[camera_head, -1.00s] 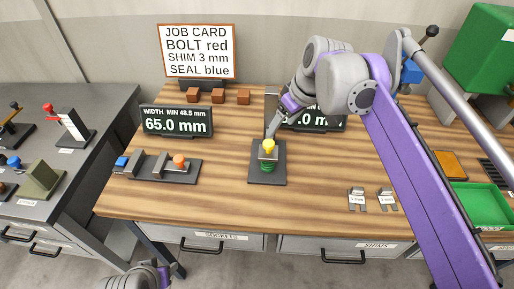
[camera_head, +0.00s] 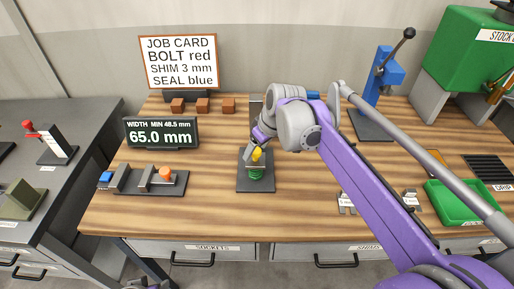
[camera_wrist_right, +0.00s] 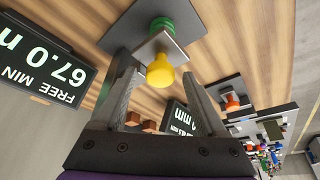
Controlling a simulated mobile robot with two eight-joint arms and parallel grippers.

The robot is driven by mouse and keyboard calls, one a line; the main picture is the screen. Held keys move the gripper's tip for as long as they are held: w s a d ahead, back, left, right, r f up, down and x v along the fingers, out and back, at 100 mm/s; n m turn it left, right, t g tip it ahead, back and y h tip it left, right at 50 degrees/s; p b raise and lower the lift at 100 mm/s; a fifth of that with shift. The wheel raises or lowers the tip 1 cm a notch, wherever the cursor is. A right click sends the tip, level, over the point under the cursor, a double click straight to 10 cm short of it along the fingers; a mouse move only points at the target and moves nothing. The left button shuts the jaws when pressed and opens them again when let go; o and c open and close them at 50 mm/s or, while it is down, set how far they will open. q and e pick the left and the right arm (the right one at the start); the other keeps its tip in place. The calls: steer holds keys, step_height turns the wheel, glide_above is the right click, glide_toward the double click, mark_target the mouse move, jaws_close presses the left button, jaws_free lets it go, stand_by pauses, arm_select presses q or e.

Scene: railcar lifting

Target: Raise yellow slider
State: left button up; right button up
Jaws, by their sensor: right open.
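The yellow slider (camera_head: 256,154) is a rounded knob above a green coil (camera_head: 256,173) on a dark base plate (camera_head: 243,185) at the middle of the bench. In the right wrist view, the yellow slider (camera_wrist_right: 160,72) shows in front of a grey plate, with the green coil (camera_wrist_right: 163,27) beyond. My right gripper (camera_head: 262,147) is at the slider in the head view. In the wrist view its open fingers stand on either side of the knob, with gaps visible. My left gripper is out of view; only a bit of that arm shows at the bottom edge.
A display reading 65.0 mm (camera_head: 161,132) stands behind a small fixture with an orange knob (camera_head: 166,174). Another display reading 67.0 (camera_wrist_right: 45,65) shows in the wrist view. A blue lever press (camera_head: 388,72) and green tray (camera_head: 465,203) are at right.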

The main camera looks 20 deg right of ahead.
jaws_close()
steer(key=shift+r, duration=0.1)
stand_by(1.2)
